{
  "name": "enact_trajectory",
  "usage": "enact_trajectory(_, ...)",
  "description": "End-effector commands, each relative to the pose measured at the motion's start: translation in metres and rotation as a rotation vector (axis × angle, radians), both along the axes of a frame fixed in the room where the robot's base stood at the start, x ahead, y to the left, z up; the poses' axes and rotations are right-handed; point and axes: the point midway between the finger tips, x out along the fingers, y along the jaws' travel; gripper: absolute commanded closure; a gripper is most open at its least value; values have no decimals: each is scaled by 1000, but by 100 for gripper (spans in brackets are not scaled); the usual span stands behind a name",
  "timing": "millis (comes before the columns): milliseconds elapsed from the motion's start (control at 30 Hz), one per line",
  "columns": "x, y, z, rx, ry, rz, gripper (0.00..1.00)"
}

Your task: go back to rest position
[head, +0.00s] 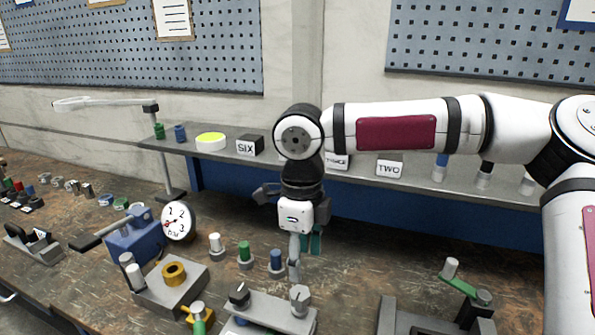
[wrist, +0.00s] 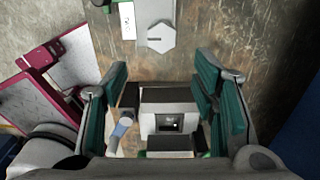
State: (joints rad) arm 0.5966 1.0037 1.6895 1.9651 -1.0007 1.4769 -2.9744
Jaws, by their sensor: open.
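My gripper (head: 304,243) hangs pointing down over the workbench, in front of the shelf, at the end of my white arm. In the wrist view my gripper (wrist: 166,100) shows its two green-padded fingers wide apart. Nothing is held between them. A grey plate with a hexagonal knob (wrist: 161,38) lies on the bench beyond the fingertips. The task names no object.
The bench (head: 375,265) holds a blue box (head: 135,240) with a lever, a round dial (head: 178,221), several colored pegs and a grey block with a brass ring (head: 174,273). A shelf (head: 228,162) with labeled blocks runs behind. Bare bench lies right of my gripper.

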Motion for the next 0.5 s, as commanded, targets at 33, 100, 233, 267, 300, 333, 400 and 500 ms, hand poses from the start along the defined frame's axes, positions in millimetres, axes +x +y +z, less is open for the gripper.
enact_trajectory(33, -6, 0, -3, -33, -1, -40, 47)
enact_trajectory(100, -14, -4, -9, -88, -1, -135, 47)
enact_trajectory(233, -34, -19, -20, -215, -28, -401, 47)
enact_trajectory(267, -38, -24, -22, -243, -39, -471, 47)
enact_trajectory(300, -43, -30, -24, -278, -58, -567, 47)
enact_trajectory(333, -47, -35, -24, -302, -75, -640, 47)
enact_trajectory(400, -55, -48, -24, -350, -120, -818, 47)
enact_trajectory(500, -66, -67, -20, -400, -198, -1084, 47)
